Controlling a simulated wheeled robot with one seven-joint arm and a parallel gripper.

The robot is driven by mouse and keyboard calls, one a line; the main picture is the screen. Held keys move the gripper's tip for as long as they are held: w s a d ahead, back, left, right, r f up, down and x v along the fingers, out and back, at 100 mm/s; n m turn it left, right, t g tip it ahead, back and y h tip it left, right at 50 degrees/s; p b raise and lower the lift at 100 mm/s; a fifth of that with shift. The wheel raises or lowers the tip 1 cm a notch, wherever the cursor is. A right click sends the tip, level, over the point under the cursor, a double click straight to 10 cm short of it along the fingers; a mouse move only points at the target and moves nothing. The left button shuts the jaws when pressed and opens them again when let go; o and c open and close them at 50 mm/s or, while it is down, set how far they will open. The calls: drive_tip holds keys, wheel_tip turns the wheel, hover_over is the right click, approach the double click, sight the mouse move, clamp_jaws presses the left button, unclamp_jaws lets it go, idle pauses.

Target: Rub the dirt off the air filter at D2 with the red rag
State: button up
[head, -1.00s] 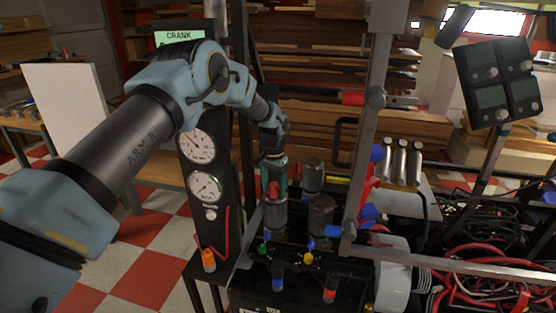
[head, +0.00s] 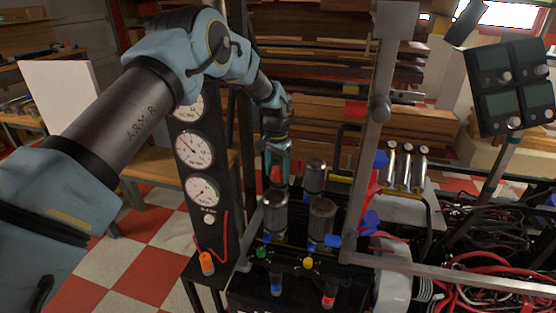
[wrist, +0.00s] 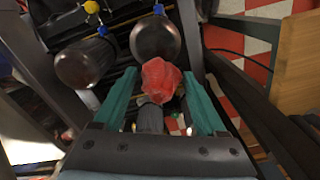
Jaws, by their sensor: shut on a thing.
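My gripper (head: 277,168) is shut on the red rag (wrist: 160,80), which is bunched between its teal fingertips. In the head view the red rag (head: 277,175) hangs just above and behind the front-left dark canister (head: 275,212). Several similar dark canisters, which look like the air filters, stand upright in the black rack, including one at front right (head: 321,215) and one behind (head: 314,175). In the wrist view a ribbed dark canister (wrist: 150,118) shows partly behind the rag; contact cannot be told. I can read no D2 label, and dirt is not clearly visible.
A black gauge panel (head: 190,150) stands close left of the gripper. A grey metal post (head: 370,130) with blue and red parts rises at right. Colored knobs, including a yellow one (head: 308,262), line the rack front. Red and black cables (head: 485,265) crowd the right.

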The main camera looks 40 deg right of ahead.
drive_tip(key=shift+r+p, duration=0.7)
drive_tip(key=shift+r, duration=0.85)
